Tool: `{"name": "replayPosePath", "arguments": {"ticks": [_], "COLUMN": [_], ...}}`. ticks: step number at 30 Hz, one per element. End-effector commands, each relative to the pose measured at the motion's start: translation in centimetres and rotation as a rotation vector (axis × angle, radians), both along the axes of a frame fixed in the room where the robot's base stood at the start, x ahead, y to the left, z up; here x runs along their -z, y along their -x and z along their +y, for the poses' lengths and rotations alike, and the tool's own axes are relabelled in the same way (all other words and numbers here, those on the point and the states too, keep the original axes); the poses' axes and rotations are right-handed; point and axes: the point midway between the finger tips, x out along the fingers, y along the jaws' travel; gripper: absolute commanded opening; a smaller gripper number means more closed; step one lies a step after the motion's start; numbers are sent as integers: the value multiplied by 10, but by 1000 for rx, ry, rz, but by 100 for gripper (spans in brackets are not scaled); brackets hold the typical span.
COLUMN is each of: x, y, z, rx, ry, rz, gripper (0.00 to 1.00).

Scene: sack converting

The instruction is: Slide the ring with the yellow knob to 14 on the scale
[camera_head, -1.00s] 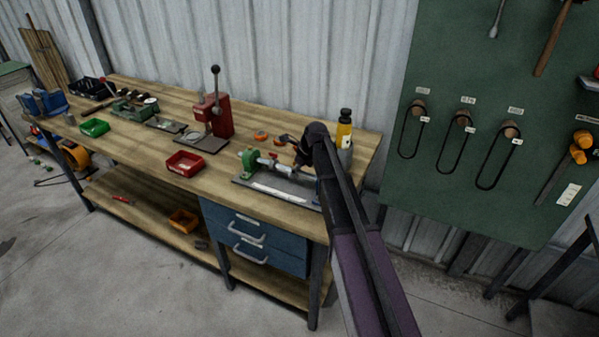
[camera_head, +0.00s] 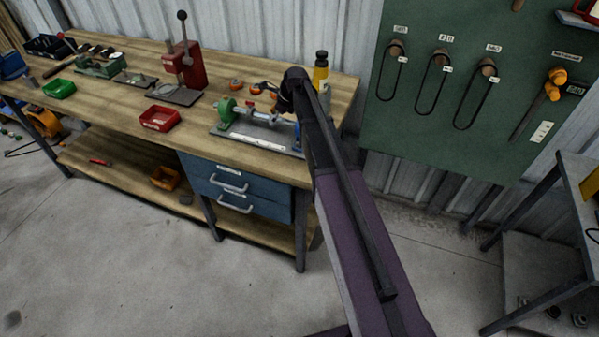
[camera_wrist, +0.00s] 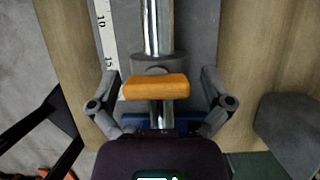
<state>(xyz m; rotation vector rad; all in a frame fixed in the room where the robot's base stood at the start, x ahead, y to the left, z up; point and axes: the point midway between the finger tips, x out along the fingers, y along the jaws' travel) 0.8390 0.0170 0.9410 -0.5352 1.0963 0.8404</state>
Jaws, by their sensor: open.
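The grey ring (camera_wrist: 150,63) with the yellow-orange knob (camera_wrist: 155,88) sits around a shiny metal bar (camera_wrist: 158,25) in the wrist view. The white scale (camera_wrist: 103,20) runs along the left of the bar, with 10 and 15 readable. The ring is close to the 15 end; its exact reading cannot be told. My gripper (camera_wrist: 161,82) is open, with one finger on each side of the knob and a gap to both. In the head view the scale (camera_head: 258,140) shows on the bench fixture, while my arm hides the ring.
The fixture's green block (camera_head: 226,110) stands at its left end. A yellow bottle (camera_head: 320,72) stands close behind my arm. A red bin (camera_head: 160,118) and a red press (camera_head: 185,65) are further left on the wooden bench (camera_head: 120,95). A dark block (camera_wrist: 288,120) is at right in the wrist view.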

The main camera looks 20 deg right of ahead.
Motion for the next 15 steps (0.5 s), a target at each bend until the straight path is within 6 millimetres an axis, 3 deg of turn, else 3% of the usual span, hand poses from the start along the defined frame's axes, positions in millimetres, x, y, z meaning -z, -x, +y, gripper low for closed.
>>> {"name": "replayPosePath", "arguments": {"ticks": [5,15], "x": [0,-33], "y": [13,18], "z": [-16,-25], "rx": [1,0], "ry": [0,0], "rz": [0,0], "gripper": [99,99]}}
